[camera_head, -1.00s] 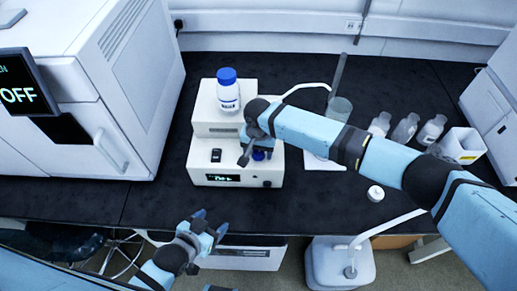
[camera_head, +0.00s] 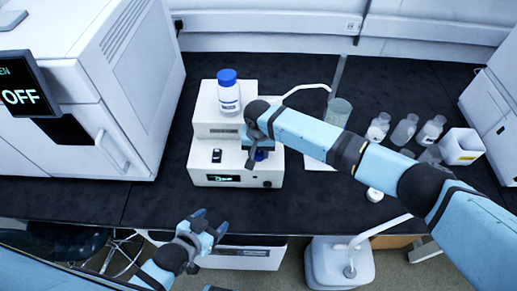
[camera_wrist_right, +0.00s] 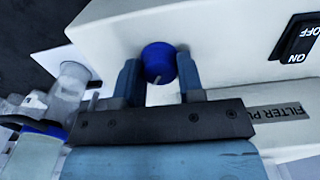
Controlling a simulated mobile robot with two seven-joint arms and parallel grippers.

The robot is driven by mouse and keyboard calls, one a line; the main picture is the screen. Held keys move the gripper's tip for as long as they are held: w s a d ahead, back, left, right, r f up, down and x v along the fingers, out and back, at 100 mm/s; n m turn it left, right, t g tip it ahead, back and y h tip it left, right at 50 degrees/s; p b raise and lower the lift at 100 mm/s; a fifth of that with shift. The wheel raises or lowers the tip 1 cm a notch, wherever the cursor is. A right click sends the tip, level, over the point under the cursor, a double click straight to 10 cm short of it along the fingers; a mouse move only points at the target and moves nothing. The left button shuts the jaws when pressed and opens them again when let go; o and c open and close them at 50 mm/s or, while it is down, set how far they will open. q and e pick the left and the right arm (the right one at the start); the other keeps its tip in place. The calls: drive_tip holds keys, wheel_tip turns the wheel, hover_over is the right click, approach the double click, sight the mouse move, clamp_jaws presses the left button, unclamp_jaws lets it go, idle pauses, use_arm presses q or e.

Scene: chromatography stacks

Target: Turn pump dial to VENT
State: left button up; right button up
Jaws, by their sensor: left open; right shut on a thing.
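The pump (camera_head: 207,178) is a white box on the black bench, with a small lit display (camera_head: 223,178) whose text I cannot read clearly. Its blue dial (camera_head: 261,156) sits at the right of the front and is partly hidden by my right gripper. The right wrist view shows the blue dial (camera_wrist_right: 158,60) with a pale pointer mark, between the two fingers of my right gripper (camera_wrist_right: 159,80), which is shut on it. No VENT label is legible. My left gripper (camera_head: 207,226) is open and empty, in front of the bench edge.
A blue-capped bottle (camera_head: 228,95) stands on the pump's raised rear part. A black switch (camera_wrist_right: 298,52) marked ON and OFF is on the pump. Several clear bottles (camera_head: 405,130) and a white container (camera_head: 461,147) stand right. A large white instrument (camera_head: 130,85) stands left.

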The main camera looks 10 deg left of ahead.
drive_tip(key=n+p, duration=0.1)
drive_tip(key=n, duration=0.2)
drive_tip(key=shift+r+n, duration=0.1)
drive_tip(key=shift+n, duration=0.2)
drive_tip(key=n, duration=0.4)
drive_tip(key=shift+n+p, duration=0.3)
drive_tip(key=shift+p, duration=0.1)
drive_tip(key=n, duration=0.3)
drive_tip(key=shift+n, duration=0.3)
drive_tip(key=shift+n+p, duration=0.3)
drive_tip(key=shift+n, duration=1.6)
drive_tip(key=o, duration=0.9)
wheel_tip(320, 180, up, 14)
drive_tip(key=shift+f+b, duration=0.1)
drive_tip(key=shift+b, duration=0.55)
